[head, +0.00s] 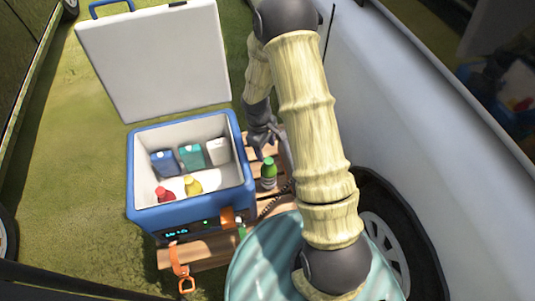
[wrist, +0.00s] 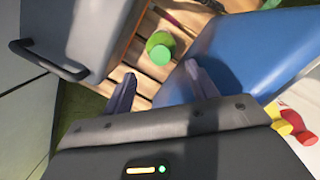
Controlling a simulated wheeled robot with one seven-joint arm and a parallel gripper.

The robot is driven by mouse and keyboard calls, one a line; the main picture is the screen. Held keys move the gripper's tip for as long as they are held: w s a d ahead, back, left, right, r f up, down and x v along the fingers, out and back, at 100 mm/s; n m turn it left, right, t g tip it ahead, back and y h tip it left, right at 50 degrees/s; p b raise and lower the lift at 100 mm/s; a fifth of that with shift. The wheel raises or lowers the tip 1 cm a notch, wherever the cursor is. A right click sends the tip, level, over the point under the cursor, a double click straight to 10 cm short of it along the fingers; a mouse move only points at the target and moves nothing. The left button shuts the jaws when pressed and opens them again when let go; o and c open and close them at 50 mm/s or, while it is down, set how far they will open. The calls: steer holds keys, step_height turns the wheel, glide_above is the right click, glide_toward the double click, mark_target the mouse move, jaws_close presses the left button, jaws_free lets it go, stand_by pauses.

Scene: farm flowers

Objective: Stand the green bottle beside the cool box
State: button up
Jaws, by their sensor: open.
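The green bottle (head: 269,172) stands upright on wooden slats, just right of the cool box, with a narrow gap between them. The cool box (head: 143,217) is blue with a white inside, and its lid (head: 158,60) is raised. My gripper (head: 264,146) is open and empty just behind the bottle. In the wrist view the bottle (wrist: 160,47) lies ahead of and between the two spread fingers (wrist: 162,88), clear of both. The blue cool box wall (wrist: 240,50) is close to the right finger there.
Inside the box are blue (head: 164,162), teal (head: 192,156) and white cartons (head: 218,151), plus red (head: 164,194) and yellow bottles (head: 193,185). An orange strap (head: 179,265) hangs in front. A white vehicle (head: 400,120) borders the right. Grass lies left.

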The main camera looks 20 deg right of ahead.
steer(key=r, duration=0.4)
steer(key=shift+w+a, duration=0.2)
steer(key=shift+a, duration=0.05)
steer(key=shift+w, duration=0.1)
steer(key=shift+s+r, duration=0.15)
steer(key=shift+s, duration=0.05)
steer(key=s+d+r+m+t+y, duration=0.1)
steer(key=s+r+m+t, duration=0.2)
steer(key=s+r+m, duration=0.6)
steer(key=s+r, duration=0.4)
steer(key=r, duration=0.4)
steer(key=shift+d+t, duration=0.15)
steer(key=shift+t, duration=0.25)
steer(key=shift+r, duration=0.1)
